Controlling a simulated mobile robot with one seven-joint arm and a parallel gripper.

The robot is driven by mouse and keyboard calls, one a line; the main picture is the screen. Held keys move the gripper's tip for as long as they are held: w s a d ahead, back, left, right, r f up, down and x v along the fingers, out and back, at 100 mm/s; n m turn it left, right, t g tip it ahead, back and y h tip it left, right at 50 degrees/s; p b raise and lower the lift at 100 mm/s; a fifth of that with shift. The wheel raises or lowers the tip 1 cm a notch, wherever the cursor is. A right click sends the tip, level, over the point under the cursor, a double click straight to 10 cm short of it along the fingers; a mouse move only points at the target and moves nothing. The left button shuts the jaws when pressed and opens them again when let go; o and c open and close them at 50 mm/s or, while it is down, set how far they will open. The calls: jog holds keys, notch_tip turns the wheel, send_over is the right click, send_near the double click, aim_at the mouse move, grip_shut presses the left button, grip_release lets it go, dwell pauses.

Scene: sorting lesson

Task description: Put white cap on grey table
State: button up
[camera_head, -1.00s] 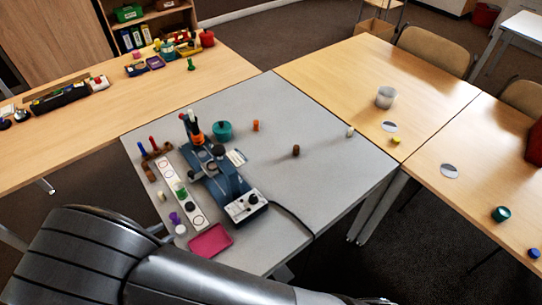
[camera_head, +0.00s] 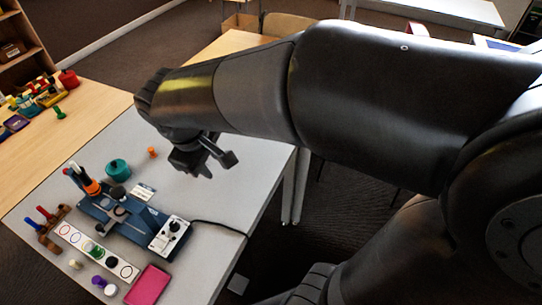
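The grey table (camera_head: 248,190) fills the lower left and middle of the head view. A small white round piece (camera_head: 110,290) lies at its front left, beside a purple piece (camera_head: 97,281); I cannot tell whether this is the white cap. A cream peg (camera_head: 76,264) stands to its left. My gripper (camera_head: 207,163) points down over the far right part of the grey table, with its fingers apart and nothing visible between them. My arm hides part of the table behind it.
A blue device (camera_head: 121,217) with a grey control box (camera_head: 170,238) and cable stands mid-table. The table's right part is clear.

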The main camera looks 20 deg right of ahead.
jog(key=s+d+r+m+t+y, duration=0.2)
jog(key=s+d+m, duration=0.6)
jog(key=d, duration=0.4)
jog(key=shift+s+r+m+t, duration=0.15)
jog(key=shift+r+m+t, duration=0.55)
jog(key=shift+r, duration=0.65)
